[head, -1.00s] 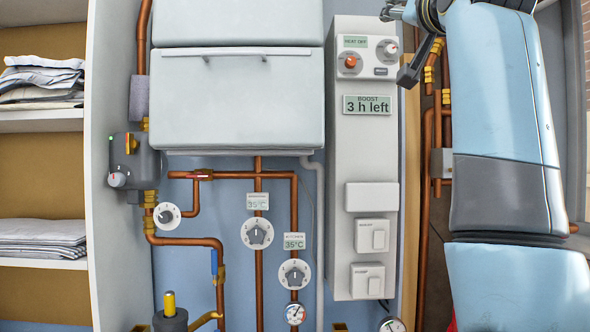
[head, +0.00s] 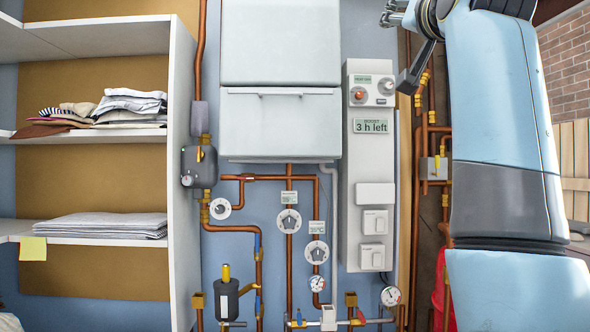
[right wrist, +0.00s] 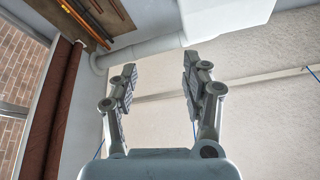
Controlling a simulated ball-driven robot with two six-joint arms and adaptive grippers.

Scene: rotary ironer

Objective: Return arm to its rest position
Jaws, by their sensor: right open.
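My right arm (head: 500,130) stands raised along the right side of the head view. Its gripper (head: 394,16) is at the top edge, partly cut off, above and right of the grey control panel (head: 367,230). In the right wrist view the gripper (right wrist: 160,80) has its two fingers apart with nothing between them, facing a pale surface (right wrist: 260,85). My left gripper is in neither view.
A white boiler cabinet (head: 280,124) hangs mid-wall with copper pipes (head: 289,262) and dials below. Shelves with folded cloths (head: 100,227) stand at left. A brick wall (head: 566,68) shows at far right. A white pipe (right wrist: 140,50) shows in the wrist view.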

